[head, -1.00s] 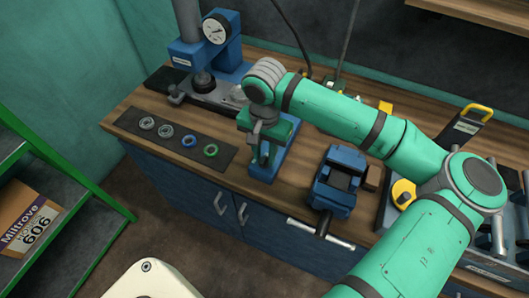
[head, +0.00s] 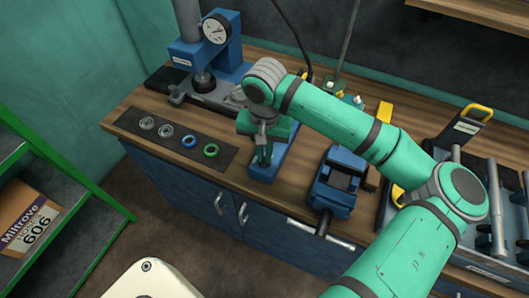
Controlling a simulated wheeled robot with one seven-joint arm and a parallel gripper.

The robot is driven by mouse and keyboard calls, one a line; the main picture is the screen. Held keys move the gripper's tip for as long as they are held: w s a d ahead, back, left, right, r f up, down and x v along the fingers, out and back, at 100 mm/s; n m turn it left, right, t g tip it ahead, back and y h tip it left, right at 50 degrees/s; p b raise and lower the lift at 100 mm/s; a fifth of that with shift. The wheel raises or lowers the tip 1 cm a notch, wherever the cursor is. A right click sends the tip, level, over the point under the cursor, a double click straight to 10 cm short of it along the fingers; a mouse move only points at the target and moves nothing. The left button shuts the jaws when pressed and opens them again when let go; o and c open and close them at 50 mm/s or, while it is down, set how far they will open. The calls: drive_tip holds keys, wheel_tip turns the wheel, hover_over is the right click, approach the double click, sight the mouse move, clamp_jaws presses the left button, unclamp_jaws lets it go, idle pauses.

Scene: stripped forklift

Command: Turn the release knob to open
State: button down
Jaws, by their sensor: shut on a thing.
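My gripper (head: 264,156) points down at the near part of a blue device (head: 286,160) on the workbench, right of the dark strip of rings. Its fingers are shut on what I take to be the release knob. The knob is hidden behind the fingers and wrist, so how far it is turned cannot be seen. The top of the blue device is also partly covered by my gripper and arm.
A blue press with a dial gauge (head: 216,28) stands at the back left. A dark strip (head: 130,122) carries several rings. A blue vise (head: 337,184) stands close on the right, its handle (head: 320,235) past the bench edge. A yellow-handled tool (head: 466,125) is farther right.

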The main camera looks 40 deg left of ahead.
sight(264, 158)
drive_tip(key=n, duration=0.6)
drive_tip(key=shift+n, duration=0.3)
idle(0.4)
drive_tip(key=c, duration=1.9)
unclamp_jaws()
drive_tip(key=shift+o, duration=0.2)
drive_tip(key=shift+r, duration=0.15)
wheel_tip(264, 158, up, 11)
drive_tip(key=shift+f, duration=0.2)
